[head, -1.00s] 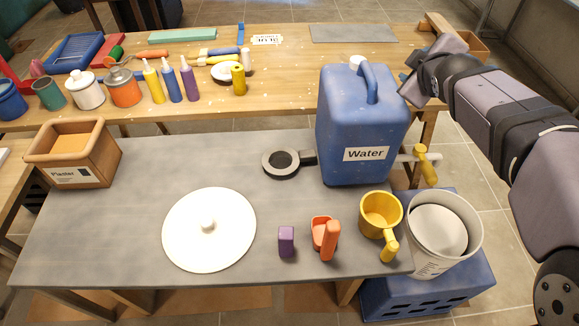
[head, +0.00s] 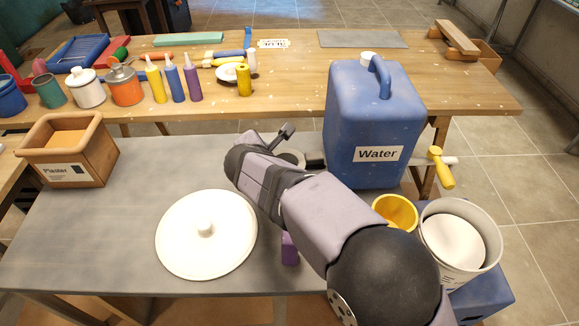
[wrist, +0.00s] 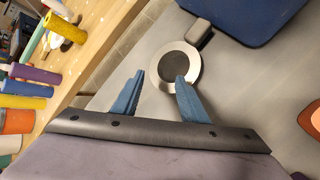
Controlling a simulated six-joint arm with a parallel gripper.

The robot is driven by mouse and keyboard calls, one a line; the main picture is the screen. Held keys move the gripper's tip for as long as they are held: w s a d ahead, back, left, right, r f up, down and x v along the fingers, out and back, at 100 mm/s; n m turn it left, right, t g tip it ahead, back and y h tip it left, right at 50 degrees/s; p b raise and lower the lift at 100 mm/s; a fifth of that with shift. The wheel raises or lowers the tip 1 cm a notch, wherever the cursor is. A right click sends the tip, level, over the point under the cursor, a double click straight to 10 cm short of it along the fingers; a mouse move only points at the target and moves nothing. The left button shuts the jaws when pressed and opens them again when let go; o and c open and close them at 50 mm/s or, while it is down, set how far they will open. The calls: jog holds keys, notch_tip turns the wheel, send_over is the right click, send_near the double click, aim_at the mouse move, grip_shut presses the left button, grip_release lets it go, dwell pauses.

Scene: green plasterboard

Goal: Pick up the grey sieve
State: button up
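The grey sieve (wrist: 178,64) lies flat on the grey table, a round dark mesh in a paler rim with a short handle (wrist: 198,32) pointing toward the blue jug. In the head view the sieve (head: 293,157) is partly hidden behind my arm. My gripper (wrist: 160,76) is open and empty, its two blue fingers apart. In the wrist view the right fingertip overlaps the sieve's near edge and the left one is beside it. In the head view my gripper (head: 284,134) is near the sieve; I cannot tell its exact height above the table.
The blue water jug (head: 374,115) stands close to the sieve's handle. A white round lid (head: 205,245), a purple block (head: 289,250) and a yellow cup (head: 397,209) are on the table. A white bucket (head: 490,245) stands at right, the plaster box (head: 68,172) at left.

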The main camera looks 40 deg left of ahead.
jog(key=f+n, duration=0.1)
jog(key=s+n+t, duration=0.1)
jog(key=f+n, duration=0.1)
jog(key=n, duration=0.1)
jog(key=shift+s+a+f+t+h, duration=0.25)
jog(key=shift+a+f+t+h, duration=0.05)
jog(key=shift+a+f+t, duration=0.1)
jog(key=shift+s+a+f+n+t, duration=0.1)
jog(key=shift+s+n+t, duration=0.1)
jog(key=shift+n, duration=0.2)
jog(key=shift+s+a+n+t, duration=0.1)
jog(key=shift+n+t, duration=0.1)
jog(key=shift+n, duration=0.2)
jog(key=shift+s+a+n+t, duration=0.3)
jog(key=shift+a+n+t, duration=0.1)
jog(key=shift+n, duration=0.5)
jog(key=shift+r+p+x, duration=0.15)
jog(key=shift+p+x, duration=0.3)
jog(key=shift+x, duration=1.4)
jog(key=shift+r+p+x, duration=0.2)
jog(key=shift+p+x, duration=0.2)
jog(key=shift+x, duration=1.45)
jog(key=shift+a, duration=0.2)
grip_shut()
